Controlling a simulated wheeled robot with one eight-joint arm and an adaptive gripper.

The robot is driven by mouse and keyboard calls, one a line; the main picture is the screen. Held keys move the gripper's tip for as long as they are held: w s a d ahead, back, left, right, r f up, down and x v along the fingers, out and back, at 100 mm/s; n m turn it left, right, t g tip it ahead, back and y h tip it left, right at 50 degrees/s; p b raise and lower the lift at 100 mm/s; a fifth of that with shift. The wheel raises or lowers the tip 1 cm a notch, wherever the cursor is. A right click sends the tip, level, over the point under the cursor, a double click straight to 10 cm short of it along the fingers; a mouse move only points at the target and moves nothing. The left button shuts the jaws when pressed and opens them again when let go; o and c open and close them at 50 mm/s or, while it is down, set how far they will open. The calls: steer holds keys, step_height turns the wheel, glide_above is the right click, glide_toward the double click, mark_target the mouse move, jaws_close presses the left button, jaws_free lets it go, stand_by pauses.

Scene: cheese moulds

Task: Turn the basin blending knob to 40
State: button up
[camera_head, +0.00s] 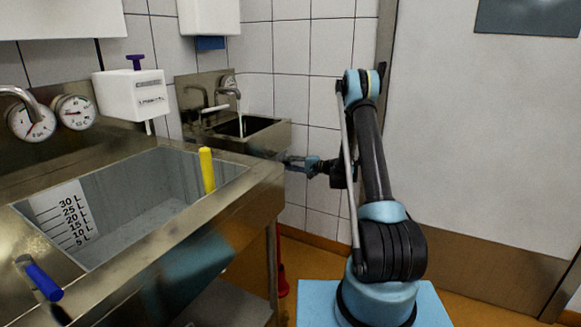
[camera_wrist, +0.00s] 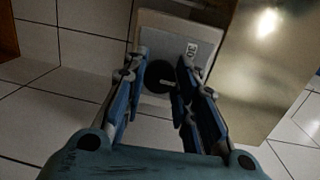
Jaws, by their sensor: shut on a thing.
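In the wrist view, a round dark knob (camera_wrist: 156,76) sits on a pale plate (camera_wrist: 150,28) and has a light pointer mark. A small label reading 30 (camera_wrist: 191,50) is on the plate, to the right of the knob. My gripper (camera_wrist: 161,68) is shut on the knob, one finger on each side. In the head view, my gripper (camera_head: 296,163) is beside the small steel basin (camera_head: 262,141) at the tiled wall. The knob cannot be made out there. Water appears to run from the basin's tap (camera_head: 228,91).
A large steel vat (camera_head: 265,183) with a litre scale (camera_head: 65,222) fills the left. It bears a yellow handle (camera_head: 207,170) and a blue handle (camera_head: 44,282). Two dials, one of them marked C (camera_head: 73,112), are behind it. A door (camera_head: 480,140) is right of my arm.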

steer(key=shift+s+f, duration=0.1)
steer(key=shift+s, duration=0.05)
steer(key=o, duration=1.1)
steer(key=v, duration=1.2)
